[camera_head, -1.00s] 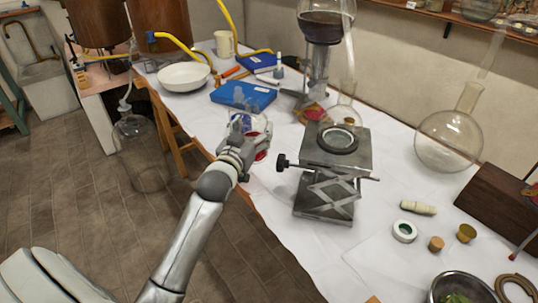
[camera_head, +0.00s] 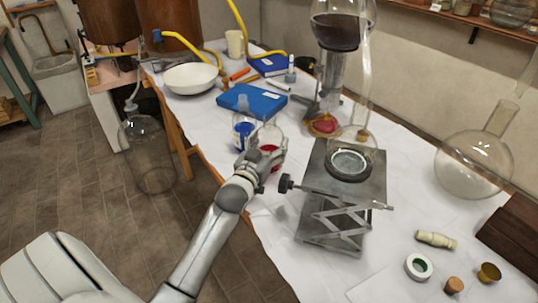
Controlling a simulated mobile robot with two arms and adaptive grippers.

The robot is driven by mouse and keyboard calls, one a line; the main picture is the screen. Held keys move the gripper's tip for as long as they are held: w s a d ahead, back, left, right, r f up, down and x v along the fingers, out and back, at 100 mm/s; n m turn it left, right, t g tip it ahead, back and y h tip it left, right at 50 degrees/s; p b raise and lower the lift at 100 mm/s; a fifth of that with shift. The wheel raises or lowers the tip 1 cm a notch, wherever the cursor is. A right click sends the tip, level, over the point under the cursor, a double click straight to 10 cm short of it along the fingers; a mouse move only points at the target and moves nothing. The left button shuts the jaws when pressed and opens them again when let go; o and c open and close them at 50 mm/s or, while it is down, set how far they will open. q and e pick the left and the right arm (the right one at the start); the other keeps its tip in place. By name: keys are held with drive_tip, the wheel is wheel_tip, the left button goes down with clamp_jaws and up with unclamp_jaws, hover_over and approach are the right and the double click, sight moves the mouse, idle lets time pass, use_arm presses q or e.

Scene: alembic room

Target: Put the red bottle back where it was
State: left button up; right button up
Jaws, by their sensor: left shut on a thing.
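My left gripper (camera_head: 272,160) is shut on the red bottle (camera_head: 269,148), a small clear glass vessel with red contents. The fingers hide part of it. It is close to the table's left edge, and I cannot tell whether its base touches the cloth. A similar bottle with blue contents (camera_head: 243,132) stands just behind and left of it. My right gripper is not in view.
A blue box (camera_head: 252,101) lies behind the bottles. A metal lab jack (camera_head: 340,190) with a side knob stands close on the right. A red-topped item (camera_head: 324,125) sits at the metal stand's foot. White cloth is bare in front.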

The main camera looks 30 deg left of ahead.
use_arm(q)
wheel_tip(320, 180, down, 2)
drive_tip(key=shift+f, duration=0.6)
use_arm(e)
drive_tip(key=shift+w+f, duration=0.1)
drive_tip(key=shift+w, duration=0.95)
use_arm(q)
drive_tip(key=o, duration=1.2)
drive_tip(key=shift+f, duration=0.25)
drive_tip(key=o, duration=0.4)
drive_tip(key=shift+s, duration=0.1)
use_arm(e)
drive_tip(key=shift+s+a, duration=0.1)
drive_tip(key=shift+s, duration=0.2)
use_arm(q)
drive_tip(key=shift+r, duration=0.1)
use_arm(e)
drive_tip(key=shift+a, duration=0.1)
